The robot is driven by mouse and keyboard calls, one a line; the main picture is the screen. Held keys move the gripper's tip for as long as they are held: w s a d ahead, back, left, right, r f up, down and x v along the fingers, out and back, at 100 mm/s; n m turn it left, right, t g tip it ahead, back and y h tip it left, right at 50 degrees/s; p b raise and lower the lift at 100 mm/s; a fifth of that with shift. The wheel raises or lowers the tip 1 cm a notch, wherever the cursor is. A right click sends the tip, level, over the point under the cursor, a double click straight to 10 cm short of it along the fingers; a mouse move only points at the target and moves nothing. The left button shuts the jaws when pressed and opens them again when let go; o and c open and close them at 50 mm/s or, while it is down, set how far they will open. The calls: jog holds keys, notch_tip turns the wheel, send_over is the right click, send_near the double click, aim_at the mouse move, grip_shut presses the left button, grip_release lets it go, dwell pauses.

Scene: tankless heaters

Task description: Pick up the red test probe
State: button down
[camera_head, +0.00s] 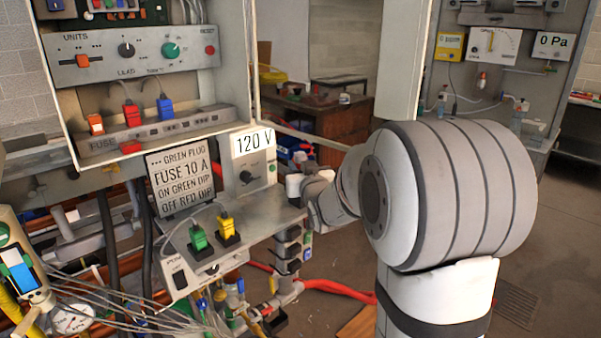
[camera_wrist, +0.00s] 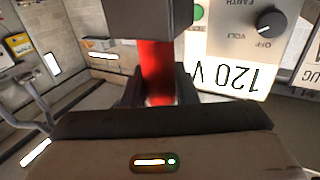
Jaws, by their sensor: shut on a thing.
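The red test probe (camera_wrist: 158,68) shows in the wrist view as a red upright body between the two dark fingers. My gripper (camera_wrist: 159,90) is shut on it. A dark block at the top of the wrist view covers the upper end of the red body; I cannot tell whether the block belongs to the probe. In the head view my gripper (camera_head: 296,186) is at the right side of the 120 V meter box (camera_head: 268,172), partly hidden by my arm. The probe cannot be made out clearly there.
The meter's panel (camera_wrist: 232,50) is close on the right in the wrist view. A ledge with green (camera_head: 198,238) and yellow (camera_head: 226,227) plugs is below the meter. A fuse cabinet (camera_head: 150,60) stands above. Loose wires (camera_head: 120,305) hang at lower left. Floor is open at right.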

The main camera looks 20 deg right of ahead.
aim_at(301, 152)
notch_tip(301, 152, up, 6)
jog(key=shift+r, duration=0.1)
jog(key=s, duration=1.8)
jog(key=shift+b, duration=0.4)
jog(key=shift+a, duration=0.1)
